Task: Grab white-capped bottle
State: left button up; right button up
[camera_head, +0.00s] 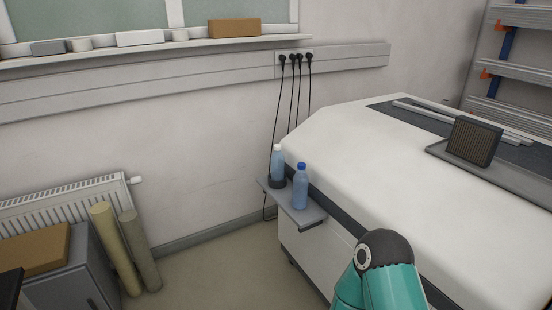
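The white-capped bottle (277,163) is pale blue and stands upright at the back of a small grey side shelf (305,215). A dark ring or holder surrounds its base. A second, blue-capped bottle (301,187) stands upright in front of it and to the right, on the same shelf. A teal arm part of mine with a dark round joint shows at the bottom right, well in front of the bottles. Neither gripper shows in this view.
The shelf is fixed to the left side of a large white machine (345,148). A dark finned block (473,141) sits on its top. Black cables (291,95) hang from wall sockets behind the bottles. Two rolls (140,250) lean at the left near a grey cabinet. Floor left of the shelf is clear.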

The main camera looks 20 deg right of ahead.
aim_at(277, 159)
jog(key=z, duration=0.2)
jog(key=i, duration=2.35)
jog(key=z, duration=0.3)
